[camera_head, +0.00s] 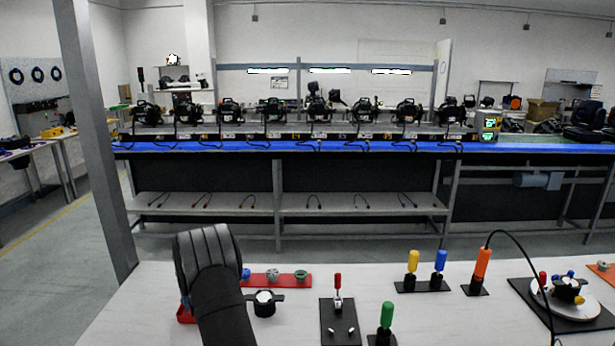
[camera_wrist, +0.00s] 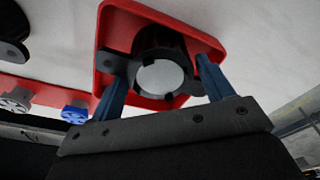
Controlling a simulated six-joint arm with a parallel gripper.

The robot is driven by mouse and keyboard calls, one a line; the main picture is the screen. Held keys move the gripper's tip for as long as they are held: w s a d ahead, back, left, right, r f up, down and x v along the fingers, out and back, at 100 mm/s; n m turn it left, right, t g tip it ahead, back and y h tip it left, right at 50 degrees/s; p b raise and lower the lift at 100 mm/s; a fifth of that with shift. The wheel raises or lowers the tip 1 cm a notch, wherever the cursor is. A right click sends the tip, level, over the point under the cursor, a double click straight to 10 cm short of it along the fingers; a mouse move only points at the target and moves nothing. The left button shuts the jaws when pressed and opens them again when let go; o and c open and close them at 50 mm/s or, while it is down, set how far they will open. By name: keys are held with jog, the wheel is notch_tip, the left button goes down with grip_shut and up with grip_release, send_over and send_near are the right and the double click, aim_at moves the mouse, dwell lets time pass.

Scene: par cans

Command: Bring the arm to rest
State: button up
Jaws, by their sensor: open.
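My gripper (camera_wrist: 161,68) shows in the wrist view with its two blue fingers apart. A black can with a pale round face (camera_wrist: 161,77) sits in a red tray (camera_wrist: 117,25), between and just beyond the fingers. I cannot tell whether a finger touches it.
Right of my arm stand another black can (camera_head: 264,304) and a red strip with several knobs (camera_head: 281,281). Farther right are a green-handled tool (camera_head: 387,316), a red-handled tool (camera_head: 338,283), an orange-handled tool (camera_head: 482,263) and a round plate (camera_head: 565,302).

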notch_tip(320, 180, down, 2)
jog(key=shift+f, duration=0.1)
jog(key=r, duration=0.3)
jog(key=d+r, duration=0.1)
jog(key=r, duration=0.1)
jog(key=shift+w+r, duration=0.1)
jog(key=shift+r, duration=0.2)
jog(key=d+r, duration=0.6)
jog(key=d, duration=0.6)
jog(key=s+d+m+h, duration=0.1)
jog(key=s+d+m, duration=0.1)
jog(key=d+m, duration=0.7)
jog(key=s+d+m+h, duration=0.1)
jog(key=s+d+m, duration=0.2)
jog(key=d+m, duration=0.6)
jog(key=d, duration=1.3)
jog(key=shift+r+m, duration=0.25)
jog(key=shift+m, duration=0.15)
